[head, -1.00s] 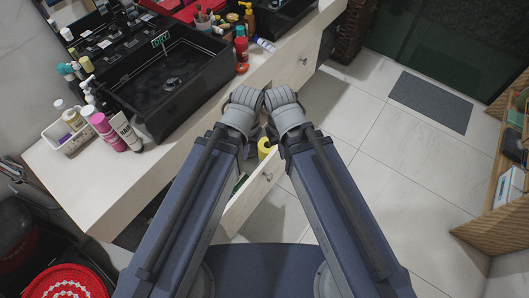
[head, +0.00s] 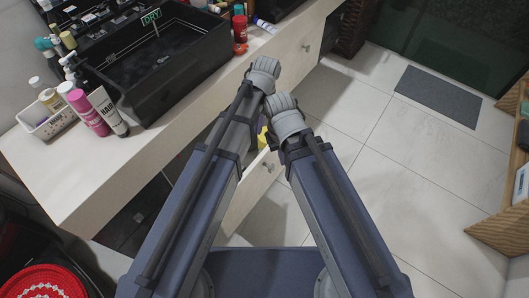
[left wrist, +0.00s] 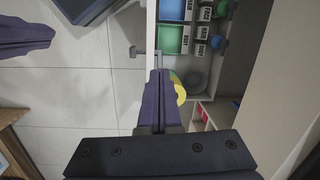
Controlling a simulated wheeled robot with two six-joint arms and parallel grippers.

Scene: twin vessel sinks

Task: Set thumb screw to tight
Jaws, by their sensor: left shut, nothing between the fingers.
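I cannot make out a thumb screw in either view. My left gripper (head: 263,75) is in front of the vanity counter, near its front edge; in the left wrist view its dark fingers (left wrist: 159,100) are shut and empty. There they overlap the edge of an open drawer (left wrist: 153,25), beside its metal handle (left wrist: 139,51). A yellow round thing (left wrist: 180,93) shows just beyond the fingers, partly hidden by them. My right gripper (head: 284,108) is just right of and below the left one in the head view; its fingertips are not clear.
A black vessel sink (head: 160,62) stands on the pale counter (head: 60,170). A white basket (head: 48,122), a pink bottle (head: 88,112) and a white tube (head: 107,110) are beside it. The drawer holds blue and green boxes (left wrist: 170,40).

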